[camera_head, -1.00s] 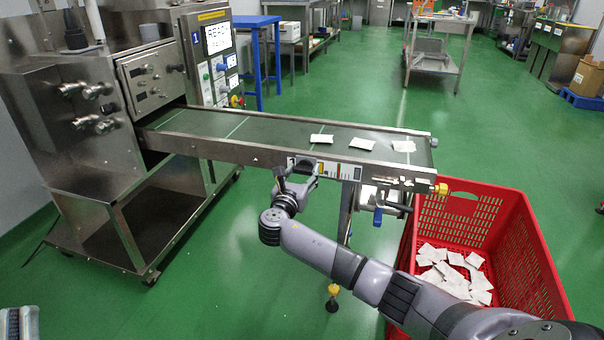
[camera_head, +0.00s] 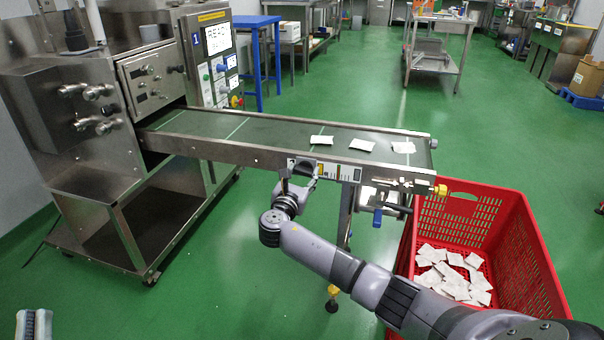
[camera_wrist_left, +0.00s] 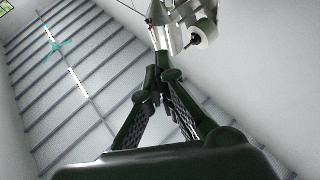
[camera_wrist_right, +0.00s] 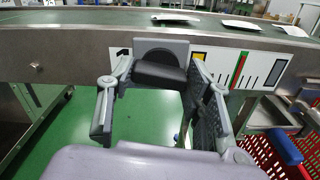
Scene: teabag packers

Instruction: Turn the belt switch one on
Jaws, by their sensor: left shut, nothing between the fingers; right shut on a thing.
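The belt switch is a dark knob (camera_wrist_right: 160,73) on a grey square plate at the side of the conveyor; a label with a "1", a yellow block and coloured marks lies beside it. In the head view the switch (camera_head: 304,167) is partly hidden by my right gripper (camera_head: 298,184). In the right wrist view my right gripper (camera_wrist_right: 158,80) has one finger on each side of the knob and is shut on it. My left gripper (camera_wrist_left: 157,76) is shut and empty in its wrist view, away from the conveyor.
The conveyor (camera_head: 262,134) carries several white teabags near its right end. A red crate (camera_head: 535,250) with teabags stands below that end. The steel machine with a screen (camera_head: 218,38) is at the left. A blue-handled lever (camera_head: 377,217) hangs under the belt. Green floor lies open beyond.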

